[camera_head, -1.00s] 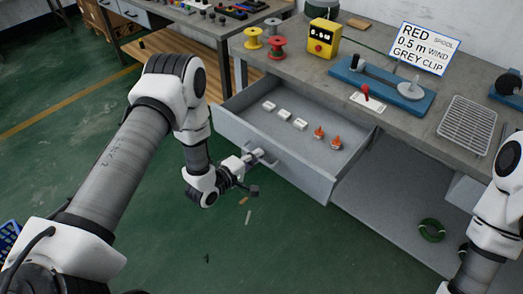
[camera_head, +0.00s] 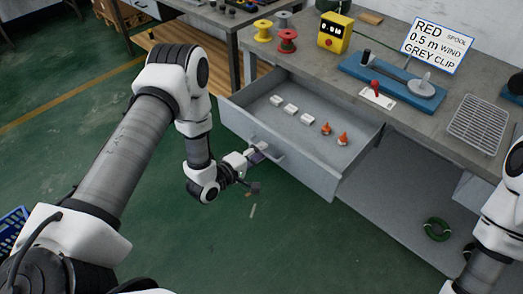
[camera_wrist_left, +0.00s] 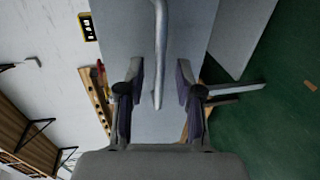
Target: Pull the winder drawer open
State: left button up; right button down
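The grey winder drawer (camera_head: 300,165) stands pulled out from under the bench in the head view, with its inside visible. Three whitish pieces and two orange pieces lie in it. Its bar handle (camera_head: 268,151) is on the front face, and also shows in the left wrist view (camera_wrist_left: 160,50). My left gripper (camera_head: 259,154) is at the handle. In the left wrist view its two fingers (camera_wrist_left: 160,80) are apart, one on each side of the bar, with a gap on both sides. My right arm shows at the right edge; its gripper is out of view.
The bench top (camera_head: 310,65) carries spools, a yellow box (camera_head: 334,32), a blue winder base (camera_head: 385,80), a sign (camera_head: 437,46) and a wire tray (camera_head: 478,122). A green coil (camera_head: 437,229) lies on the lower shelf.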

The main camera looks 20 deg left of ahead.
pick_arm(q)
jog(key=v, duration=1)
jog(key=shift+s, duration=0.25)
jog(key=shift+a+r, duration=0.1)
jog(key=s+d+f+m+g+p, duration=0.1)
jog(key=s+d+m+g+p, duration=0.35)
jog(key=d, duration=0.25)
jog(key=s+a+f+m+g+y, duration=0.2)
jog(key=s+f+m+g, duration=0.1)
jog(key=s, duration=0.5)
jog(key=s+a+f+m+g+y, duration=0.2)
jog(key=s+m+g, duration=0.4)
jog(key=s, duration=0.3)
jog(key=shift+a+f+g+y, duration=0.35)
jog(key=shift+f+g+y, duration=0.3)
jog(key=shift+f, duration=0.3)
